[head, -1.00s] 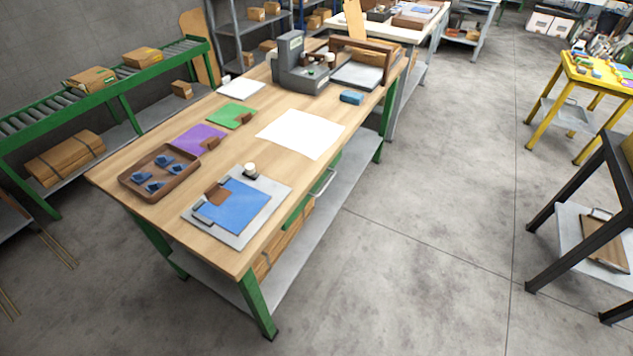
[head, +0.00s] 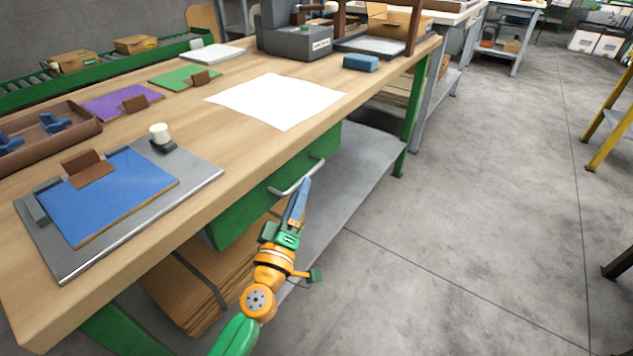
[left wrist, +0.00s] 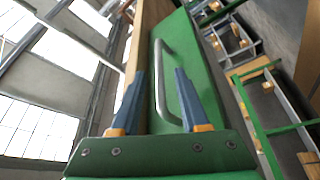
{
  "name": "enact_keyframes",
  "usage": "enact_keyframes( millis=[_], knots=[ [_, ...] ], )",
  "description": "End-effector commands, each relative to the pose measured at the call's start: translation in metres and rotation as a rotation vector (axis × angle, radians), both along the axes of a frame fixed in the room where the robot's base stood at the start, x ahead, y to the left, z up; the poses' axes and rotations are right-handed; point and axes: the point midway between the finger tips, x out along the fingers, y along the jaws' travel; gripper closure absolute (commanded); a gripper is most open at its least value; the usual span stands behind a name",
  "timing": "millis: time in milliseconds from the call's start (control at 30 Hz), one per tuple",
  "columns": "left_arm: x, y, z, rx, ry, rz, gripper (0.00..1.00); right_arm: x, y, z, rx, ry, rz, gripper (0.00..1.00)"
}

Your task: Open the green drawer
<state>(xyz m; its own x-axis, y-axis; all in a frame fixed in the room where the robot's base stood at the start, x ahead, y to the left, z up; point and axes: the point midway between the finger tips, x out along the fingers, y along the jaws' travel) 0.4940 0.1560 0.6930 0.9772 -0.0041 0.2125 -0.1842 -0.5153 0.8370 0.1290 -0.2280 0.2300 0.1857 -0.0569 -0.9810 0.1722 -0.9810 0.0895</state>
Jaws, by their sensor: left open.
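The green drawer (head: 250,213) is under the front edge of the wooden workbench and looks closed. Its silver bar handle (head: 297,178) runs along the front; it also shows in the left wrist view (left wrist: 161,85). My left gripper (head: 301,197) is close to the handle in the head view, its arm coming up from below. In the left wrist view my left gripper (left wrist: 156,88) is open, with the handle between or just beyond its two blue fingers. I cannot tell whether they touch it. My right gripper is not in view.
On the workbench (head: 225,165) lie a white sheet (head: 277,101), a blue clipboard panel (head: 110,195) and a blue block (head: 361,63). A grey lower shelf (head: 350,160) and cardboard (head: 200,285) are below the drawer.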

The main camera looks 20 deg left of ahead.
Motion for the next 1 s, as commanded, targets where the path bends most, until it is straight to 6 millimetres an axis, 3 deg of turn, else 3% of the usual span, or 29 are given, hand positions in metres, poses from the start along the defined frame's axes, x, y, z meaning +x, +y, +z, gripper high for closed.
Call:
enact_keyframes(
  millis=[200, 500, 533, 700, 1000],
  knots=[
    [0.039, 0.000, 0.009, 0.000, -0.001, 0.001, 0.55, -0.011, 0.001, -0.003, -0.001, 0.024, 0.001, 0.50],
    [0.047, 0.000, 0.011, 0.001, 0.003, 0.000, 0.55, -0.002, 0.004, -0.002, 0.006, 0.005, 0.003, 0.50],
    [0.047, 0.000, 0.011, 0.001, 0.003, 0.000, 0.58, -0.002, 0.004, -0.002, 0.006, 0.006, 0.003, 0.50],
    [0.047, 0.000, 0.010, 0.001, 0.003, 0.000, 1.00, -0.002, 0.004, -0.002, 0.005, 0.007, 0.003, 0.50],
    [0.047, -0.001, 0.010, 0.001, 0.003, 0.000, 1.00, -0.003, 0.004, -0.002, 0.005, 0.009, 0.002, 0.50]
  ],
)
